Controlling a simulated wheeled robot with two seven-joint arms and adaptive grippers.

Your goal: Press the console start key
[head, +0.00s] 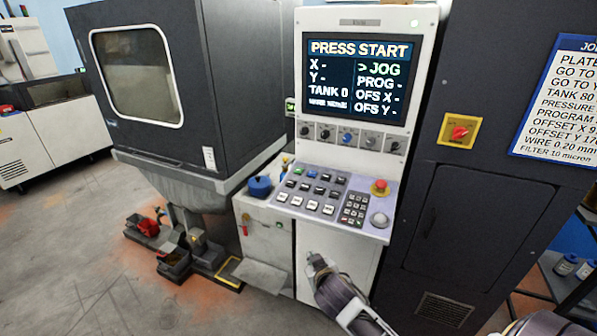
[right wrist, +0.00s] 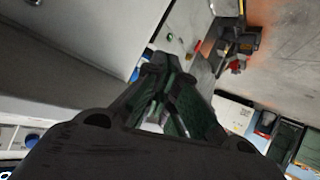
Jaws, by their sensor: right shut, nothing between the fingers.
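The console (head: 364,100) stands in the middle of the head view. Its lit screen (head: 358,72) reads "PRESS START", with "> JOG" and dashes after X, Y and PROG. The sloped key panel (head: 333,222) below carries rows of dark, blue and pale keys (head: 311,190), with a green key (head: 298,170) at the upper left; I cannot read the labels. My right gripper (head: 315,259) is below the panel's front edge, in front of the pale cabinet, apart from the keys. In the right wrist view its fingers (right wrist: 163,66) are together and empty. My left gripper is out of view.
A red stop button (head: 380,186) and a pale round knob (head: 379,219) sit at the panel's right. A blue round item (head: 260,187) stands left of the panel. A yellow-plated red switch (head: 459,132) is on the dark cabinet. Equipment (head: 175,250) lies on the floor at left.

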